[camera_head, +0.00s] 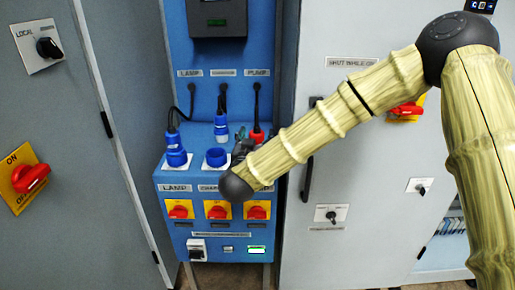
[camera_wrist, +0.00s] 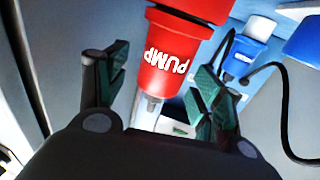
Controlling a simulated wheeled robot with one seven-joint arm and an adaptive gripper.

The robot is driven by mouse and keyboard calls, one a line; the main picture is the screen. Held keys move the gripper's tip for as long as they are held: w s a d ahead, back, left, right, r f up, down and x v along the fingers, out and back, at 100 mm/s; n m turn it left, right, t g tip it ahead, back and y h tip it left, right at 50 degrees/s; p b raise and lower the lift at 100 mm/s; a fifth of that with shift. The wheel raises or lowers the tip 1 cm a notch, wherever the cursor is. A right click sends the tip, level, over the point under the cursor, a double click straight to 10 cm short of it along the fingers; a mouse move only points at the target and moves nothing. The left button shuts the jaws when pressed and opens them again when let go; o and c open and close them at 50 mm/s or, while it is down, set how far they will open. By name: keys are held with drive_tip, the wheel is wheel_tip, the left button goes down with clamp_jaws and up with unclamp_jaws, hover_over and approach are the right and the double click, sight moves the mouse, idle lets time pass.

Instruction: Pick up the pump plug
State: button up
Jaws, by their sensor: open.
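The pump plug is red with white "PUMP" lettering. It shows large in the wrist view (camera_wrist: 175,60), and its red top shows in the head view (camera_head: 257,136) under the "PUMP" label. In the wrist view, my gripper (camera_wrist: 162,85) is open, with one dark green finger on each side of the plug. The plug lies between the fingers, and a gap shows on its left side. I cannot tell whether the right finger touches it. In the head view, my arm hides most of the gripper and the lower part of the plug.
A blue panel (camera_head: 207,250) holds a blue lamp plug (camera_head: 176,150), a middle blue plug (camera_head: 221,128) and an open blue socket (camera_head: 216,158). Black cables hang above. Red rotary switches (camera_head: 180,210) sit below. Grey cabinets (camera_head: 345,240) stand on both sides.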

sight(257, 126)
drive_tip(key=shift+w+d, duration=0.15)
drive_tip(key=shift+w, duration=0.65)
drive_tip(key=c, duration=1.3)
drive_tip(key=shift+r, duration=0.15)
drive_tip(key=shift+r, duration=0.55)
wheel_tip(257, 126, up, 2)
drive_tip(key=shift+r, duration=0.15)
drive_tip(key=s+a+r, duration=0.1)
drive_tip(key=s+a, duration=0.2)
drive_tip(key=s, duration=0.5)
drive_tip(key=s+a+r, duration=0.1)
drive_tip(key=s+a, duration=0.2)
drive_tip(key=s, duration=0.4)
drive_tip(key=shift+d+r+p, duration=0.2)
drive_tip(key=shift+r+p, duration=2.1)
drive_tip(key=shift+r, duration=0.4)
